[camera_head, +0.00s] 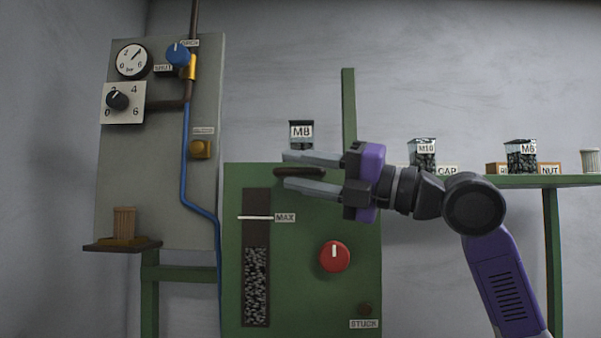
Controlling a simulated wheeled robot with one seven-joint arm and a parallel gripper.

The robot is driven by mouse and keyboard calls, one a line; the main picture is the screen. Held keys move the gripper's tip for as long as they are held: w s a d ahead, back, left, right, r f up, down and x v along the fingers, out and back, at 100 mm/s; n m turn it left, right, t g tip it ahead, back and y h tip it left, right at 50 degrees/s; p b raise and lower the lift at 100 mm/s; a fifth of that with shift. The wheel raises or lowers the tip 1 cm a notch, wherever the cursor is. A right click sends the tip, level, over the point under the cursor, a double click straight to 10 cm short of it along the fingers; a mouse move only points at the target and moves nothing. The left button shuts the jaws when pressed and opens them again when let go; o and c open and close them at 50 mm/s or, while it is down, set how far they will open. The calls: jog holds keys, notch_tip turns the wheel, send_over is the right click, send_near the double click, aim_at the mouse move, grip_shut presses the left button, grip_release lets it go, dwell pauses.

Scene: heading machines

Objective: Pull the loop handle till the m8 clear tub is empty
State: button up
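The M8 clear tub (301,144) stands upright at the top of the green machine, with an M8 label on its front. Dark contents show around the label, but their level is hard to tell. A dark brown bar, seemingly the loop handle (298,171), lies across the upper front of the machine, just below the tub. My gripper (285,170) reaches in from the right. Its two grey fingers are apart, one above and one below the bar, with visible gaps. My gripper hides the bar's right end.
The green machine (300,275) has a level window (256,285) filled below its MAX line and a red knob (335,256). M10 (422,150) and M6 (520,150) tubs stand on a right shelf (575,181). A grey panel (150,185) with gauge and valves stands left.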

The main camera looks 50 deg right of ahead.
jog(key=b+v, duration=0.2)
jog(key=v, duration=0.5)
jog(key=shift+s+b, duration=0.3)
jog(key=shift+s, duration=0.1)
jog(key=shift+d, duration=0.1)
